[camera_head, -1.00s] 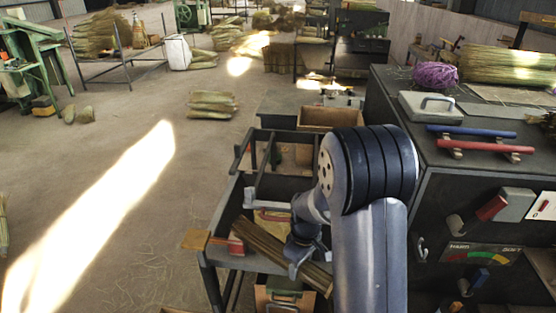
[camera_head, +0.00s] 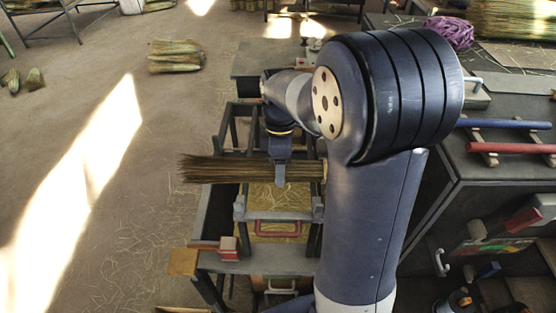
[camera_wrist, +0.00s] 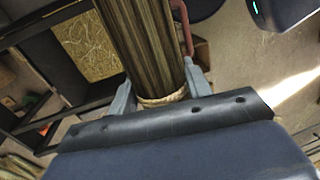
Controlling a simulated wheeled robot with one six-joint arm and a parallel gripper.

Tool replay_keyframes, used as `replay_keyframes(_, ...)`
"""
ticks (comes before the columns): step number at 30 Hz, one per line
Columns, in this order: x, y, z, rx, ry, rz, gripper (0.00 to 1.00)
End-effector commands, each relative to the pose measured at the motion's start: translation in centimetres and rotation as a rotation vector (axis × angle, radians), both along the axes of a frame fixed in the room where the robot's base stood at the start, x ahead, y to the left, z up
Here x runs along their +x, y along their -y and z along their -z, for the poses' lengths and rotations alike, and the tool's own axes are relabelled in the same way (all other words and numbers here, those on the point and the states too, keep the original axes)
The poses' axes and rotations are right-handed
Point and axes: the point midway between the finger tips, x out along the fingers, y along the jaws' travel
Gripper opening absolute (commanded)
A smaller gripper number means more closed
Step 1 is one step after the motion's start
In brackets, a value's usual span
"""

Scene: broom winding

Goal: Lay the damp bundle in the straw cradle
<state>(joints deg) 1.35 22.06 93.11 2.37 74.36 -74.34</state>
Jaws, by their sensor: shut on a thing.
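My gripper (camera_head: 280,180) is shut on the bundle (camera_head: 222,168), a brown-green sheaf of straw held crosswise, its loose end pointing left. In the wrist view the bundle (camera_wrist: 140,40) sits between the two grey fingers, close to a pale binding cord (camera_wrist: 163,99). The straw cradle (camera_head: 268,196) looks like a straw-lined frame with a red handle, just under and in front of the bundle. Its yellow straw also shows in the wrist view (camera_wrist: 90,45), beside the bundle. The bundle seems above the straw; I cannot tell the gap. My arm hides the right side.
A red-ended block (camera_head: 228,247) lies on the dark bench at the front left. A dark cabinet (camera_head: 480,195) with red and blue bars stands at the right. Straw sheaves (camera_head: 175,56) lie on the floor. Open floor spreads at left.

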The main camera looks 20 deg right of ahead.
Motion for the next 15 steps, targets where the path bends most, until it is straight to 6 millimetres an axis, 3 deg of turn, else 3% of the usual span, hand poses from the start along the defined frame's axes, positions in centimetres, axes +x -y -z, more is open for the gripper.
replay_keyframes(15,0.0,0.0,6.0,0.0,0.0,0.002,0.19)
